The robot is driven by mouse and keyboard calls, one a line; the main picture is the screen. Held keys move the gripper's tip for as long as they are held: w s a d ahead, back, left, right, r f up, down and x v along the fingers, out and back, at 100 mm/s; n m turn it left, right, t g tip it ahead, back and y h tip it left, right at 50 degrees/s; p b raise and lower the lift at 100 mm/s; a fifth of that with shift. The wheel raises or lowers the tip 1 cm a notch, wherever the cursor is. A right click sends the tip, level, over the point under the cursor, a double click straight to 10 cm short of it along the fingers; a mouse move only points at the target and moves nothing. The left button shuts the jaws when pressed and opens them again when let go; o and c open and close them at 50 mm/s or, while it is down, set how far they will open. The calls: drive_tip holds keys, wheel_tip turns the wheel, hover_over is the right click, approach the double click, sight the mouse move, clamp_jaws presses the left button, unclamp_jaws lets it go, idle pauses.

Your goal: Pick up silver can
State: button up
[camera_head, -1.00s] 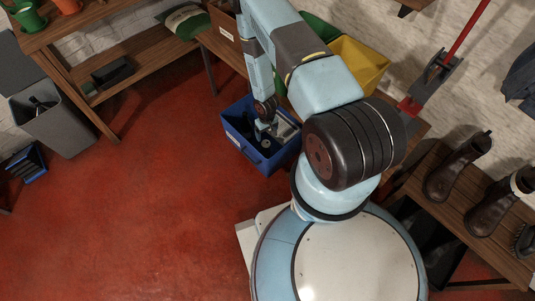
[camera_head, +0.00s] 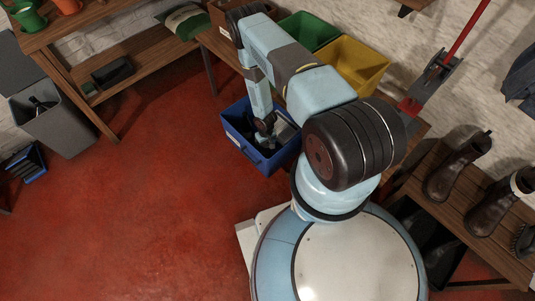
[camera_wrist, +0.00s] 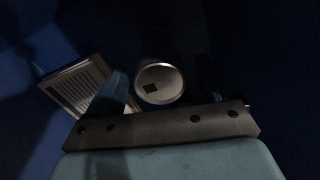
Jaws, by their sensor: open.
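The silver can (camera_wrist: 160,83) shows in the wrist view as a pale round end with a small dark square on it. My gripper (camera_wrist: 162,72) is open, with one finger on each side of the can. I cannot tell whether either finger touches it. In the head view, my gripper (camera_head: 266,135) is down inside the blue bin (camera_head: 240,150) on the red floor. The arm and the bin's walls hide most of the bin's contents there, and I cannot make out the can in that view.
A pale box with dark stripes (camera_wrist: 78,86) lies left of the can, close to the left finger. Dark blue bin walls surround the gripper. A green bin (camera_head: 308,31) and a yellow bin (camera_head: 357,68) stand behind. Red floor (camera_head: 130,210) is clear at left.

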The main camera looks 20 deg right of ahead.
drive_tip(key=shift+f, duration=0.5)
drive_tip(key=shift+c, duration=0.3)
drive_tip(key=c, duration=1.3)
drive_tip(key=shift+r, duration=0.1)
